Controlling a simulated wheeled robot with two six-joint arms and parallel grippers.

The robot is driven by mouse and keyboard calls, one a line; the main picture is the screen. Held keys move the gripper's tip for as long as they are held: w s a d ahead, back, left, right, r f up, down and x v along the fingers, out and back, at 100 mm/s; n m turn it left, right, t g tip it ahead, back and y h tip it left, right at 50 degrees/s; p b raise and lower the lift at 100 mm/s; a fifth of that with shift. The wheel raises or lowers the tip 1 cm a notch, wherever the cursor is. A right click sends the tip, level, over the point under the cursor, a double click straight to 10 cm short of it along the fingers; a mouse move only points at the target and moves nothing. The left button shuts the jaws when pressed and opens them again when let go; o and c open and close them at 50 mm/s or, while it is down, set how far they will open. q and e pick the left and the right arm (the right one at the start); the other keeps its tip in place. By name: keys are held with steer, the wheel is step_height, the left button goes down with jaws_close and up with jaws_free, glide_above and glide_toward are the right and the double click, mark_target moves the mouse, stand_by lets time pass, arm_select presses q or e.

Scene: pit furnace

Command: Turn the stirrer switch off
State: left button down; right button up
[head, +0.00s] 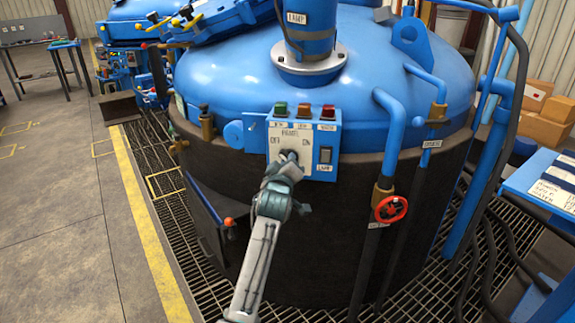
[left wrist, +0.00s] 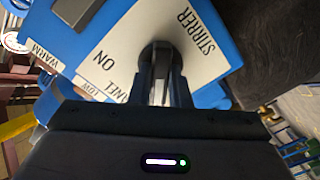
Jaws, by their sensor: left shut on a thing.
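The stirrer switch (left wrist: 160,52) is a dark round knob on a white plate (left wrist: 105,62) marked STIRRER and ON in the left wrist view. In the head view the plate (head: 283,136) sits on the blue control box of the big vessel, with OFF on its left and ON on its right. My left gripper (head: 287,160) reaches up to the knob and covers most of it. Its two fingers (left wrist: 162,88) are closed on the knob's grip. My right gripper is not in view.
Green, amber and red lamps (head: 304,111) top the blue box, and a rocker switch (head: 325,156) is at its right. A pipe with a red valve wheel (head: 391,209) stands to the right. A hinged dark flap (head: 203,198) is at lower left.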

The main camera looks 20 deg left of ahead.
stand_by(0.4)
arm_select(q)
steer(key=c, duration=1.4)
jaws_free()
steer(key=shift+o, duration=0.2)
steer(key=s+d, duration=0.1)
steer(key=s, duration=0.9)
steer(key=shift+s+d, duration=0.25)
steer(key=shift+s, duration=0.1)
